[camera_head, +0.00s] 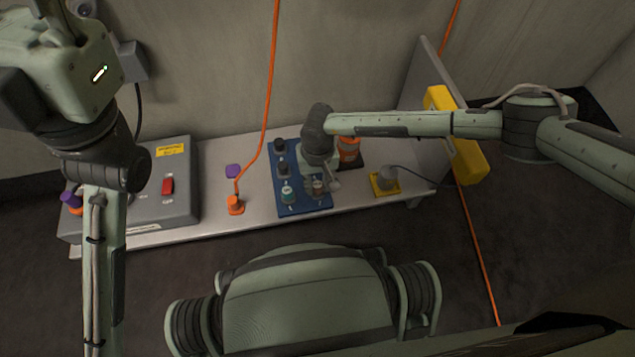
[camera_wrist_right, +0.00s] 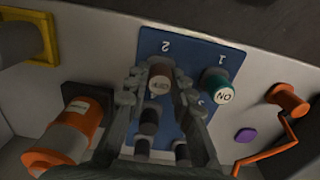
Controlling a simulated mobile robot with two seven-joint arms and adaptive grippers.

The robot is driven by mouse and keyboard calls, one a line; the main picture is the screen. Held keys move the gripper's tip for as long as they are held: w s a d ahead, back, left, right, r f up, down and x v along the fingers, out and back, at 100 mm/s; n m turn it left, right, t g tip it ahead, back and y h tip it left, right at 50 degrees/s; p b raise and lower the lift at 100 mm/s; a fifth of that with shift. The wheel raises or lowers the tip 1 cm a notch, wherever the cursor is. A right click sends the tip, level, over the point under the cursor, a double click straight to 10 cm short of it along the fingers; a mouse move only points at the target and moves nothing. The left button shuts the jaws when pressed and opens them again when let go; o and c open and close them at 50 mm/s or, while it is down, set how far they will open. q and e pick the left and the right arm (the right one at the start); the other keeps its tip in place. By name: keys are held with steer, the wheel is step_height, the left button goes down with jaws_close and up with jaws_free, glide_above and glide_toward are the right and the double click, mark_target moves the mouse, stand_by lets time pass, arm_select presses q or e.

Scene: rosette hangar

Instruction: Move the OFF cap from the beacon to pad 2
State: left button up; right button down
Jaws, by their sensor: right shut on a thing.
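The brown OFF cap (camera_wrist_right: 160,84) is between the fingers of my right gripper (camera_wrist_right: 161,78), which is shut on it. It stands over the blue board (camera_wrist_right: 205,52) just below the printed 2; whether it touches the board is hard to tell. In the head view my right gripper (camera_head: 321,181) is at the board's (camera_head: 303,207) near right corner. The teal ON cap (camera_wrist_right: 217,86) stands by the printed 1, beside my finger. The orange and grey cylinder (camera_wrist_right: 68,137), apparently the beacon, is on a dark base. My left arm shows at the left, but its gripper cannot be made out.
Several dark posts (camera_head: 280,146) stand on the board's back part. A grey box with a red switch (camera_head: 168,186) is on the bench's left. An orange plug and cable (camera_head: 236,204) lie left of the board. A grey knob on a yellow plate (camera_head: 375,190) is to the right.

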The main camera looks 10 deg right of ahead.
stand_by(0.8)
steer(key=c, duration=1.2)
jaws_free()
step_height(320, 180, up, 12)
steer(key=shift+f, duration=0.1)
